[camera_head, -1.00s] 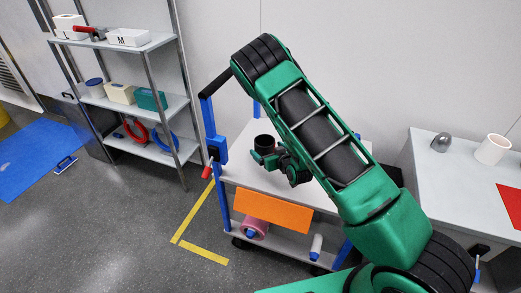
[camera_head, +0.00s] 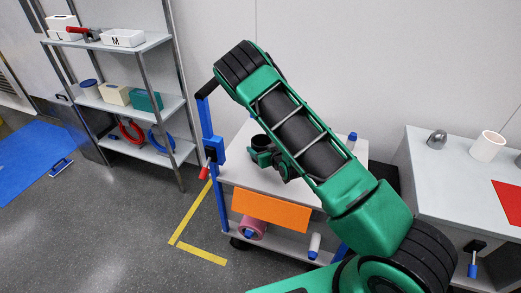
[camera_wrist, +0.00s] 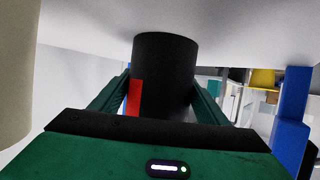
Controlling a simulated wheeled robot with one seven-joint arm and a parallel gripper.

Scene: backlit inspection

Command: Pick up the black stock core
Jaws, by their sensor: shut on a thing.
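The black stock core (camera_head: 259,141) is a dark upright cylinder over the left part of the cart's top (camera_head: 238,172). My gripper (camera_head: 262,153) reaches it from the front right and is shut on it. In the wrist view the core (camera_wrist: 165,65) stands between the two green fingers (camera_wrist: 160,95), which press on both sides. A red patch shows beside the left finger. My fingers hide the core's lower part in the head view, so I cannot tell whether it touches the cart top.
The cart has a blue post (camera_head: 211,150) at left, an orange panel (camera_head: 271,210) in front and a pink roll (camera_head: 251,229) below. A blue-capped item (camera_head: 352,140) stands at its right. A right-hand table holds a white cup (camera_head: 487,146) and a grey dome (camera_head: 437,140).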

